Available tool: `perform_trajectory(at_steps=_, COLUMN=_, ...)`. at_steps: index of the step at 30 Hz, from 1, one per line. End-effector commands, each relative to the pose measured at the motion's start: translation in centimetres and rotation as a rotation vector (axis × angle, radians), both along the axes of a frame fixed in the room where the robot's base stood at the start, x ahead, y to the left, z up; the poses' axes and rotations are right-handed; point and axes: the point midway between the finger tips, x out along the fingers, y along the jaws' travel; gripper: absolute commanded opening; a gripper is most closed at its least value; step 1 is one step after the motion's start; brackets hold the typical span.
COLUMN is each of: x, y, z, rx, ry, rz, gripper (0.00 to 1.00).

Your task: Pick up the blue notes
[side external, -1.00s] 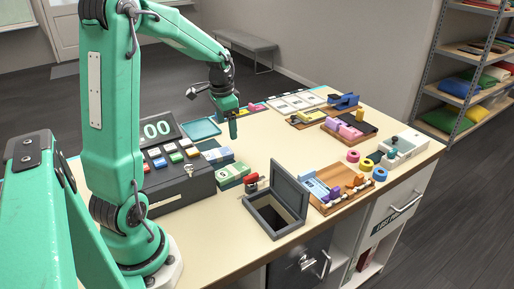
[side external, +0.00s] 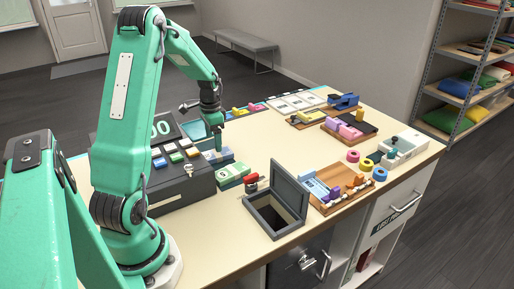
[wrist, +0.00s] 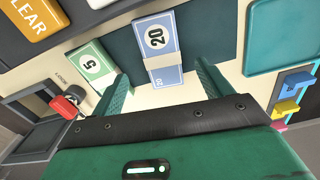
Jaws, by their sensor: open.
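The blue notes (wrist: 155,34) lie in a banded stack marked 20 on the counter. In the wrist view they sit between and beyond the two fingertips of my gripper (wrist: 163,84), which is open and empty. In the side external view the blue notes (side external: 220,155) show beside the cash register, partly hidden below my gripper (side external: 217,146). My gripper hangs just above them there. I cannot tell the exact height between them.
Green notes (wrist: 93,65) marked 5 lie left of the blue stack in the wrist view. The cash register (side external: 178,172) stands close by. A teal tray (wrist: 283,35) lies to the right. An open grey box (side external: 277,200) stands nearer the front. The counter's middle is clear.

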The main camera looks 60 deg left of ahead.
Motion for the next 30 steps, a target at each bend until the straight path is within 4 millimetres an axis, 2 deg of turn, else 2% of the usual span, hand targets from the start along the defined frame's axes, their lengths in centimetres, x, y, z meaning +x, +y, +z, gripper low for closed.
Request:
perform_trajectory(at_steps=11, x=0.0, y=0.0, z=-1.1, rx=-0.001, ry=0.001, rz=0.0, gripper=0.78)
perform_trajectory(at_steps=24, x=0.1, y=0.2, z=-5.5, rx=-0.002, ry=0.002, rz=0.0, gripper=0.78)
perform_trajectory(at_steps=30, x=0.1, y=0.2, z=-5.8, rx=0.001, ry=-0.001, rz=0.0, gripper=0.78)
